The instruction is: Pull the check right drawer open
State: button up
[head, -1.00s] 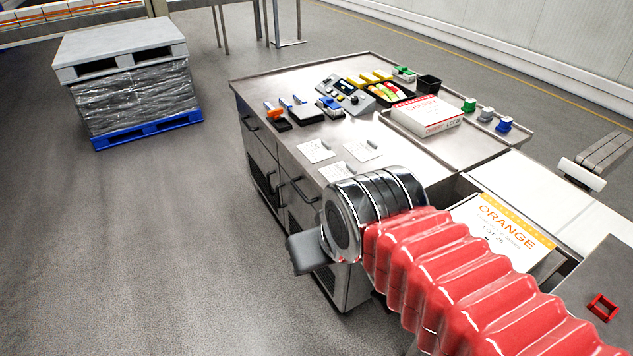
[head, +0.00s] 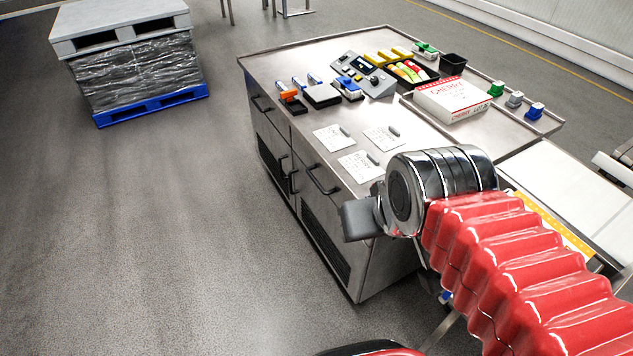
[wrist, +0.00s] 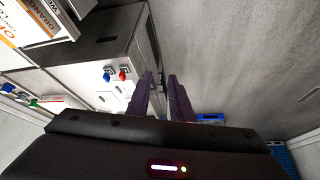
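The steel cabinet (head: 345,235) stands right of centre in the head view. The right drawer front (head: 330,165) has a dark bar handle (head: 322,180) and looks closed. A second drawer with its own handle (head: 262,104) is to its left. My gripper (wrist: 161,88) shows in the wrist view with two purple fingers apart and nothing visible held between them. Its fingertips point towards the cabinet side, but I cannot tell how far off they are.
A wrapped pallet stack (head: 135,75) stands far left. The floor left of the cabinet is clear.

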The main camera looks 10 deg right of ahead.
jog(key=shift+w, duration=0.1)
jog(key=w+f+n+t, duration=0.2)
jog(key=w+f, duration=0.2)
jog(key=w, duration=0.6)
jog(key=w+f+n+t, duration=0.15)
jog(key=w+f, duration=0.25)
jog(key=w, duration=0.6)
jog(key=w+f+n+t, duration=0.15)
jog(key=w+f, duration=0.25)
jog(key=w, duration=0.6)
jog(key=w+f+n+t, duration=0.25)
jog(key=w+f, duration=0.35)
jog(key=f, duration=0.6)
jog(key=n+t, duration=0.3)
jog(key=n, duration=0.1)
send_near(316, 180)
jog(key=s, duration=0.4)
jog(key=shift+w+a+r+g, duration=0.15)
jog(key=shift+g, duration=0.1)
jog(key=x, duration=1.3)
jog(key=shift+w+d, duration=0.2)
jog(key=shift+w, duration=0.15)
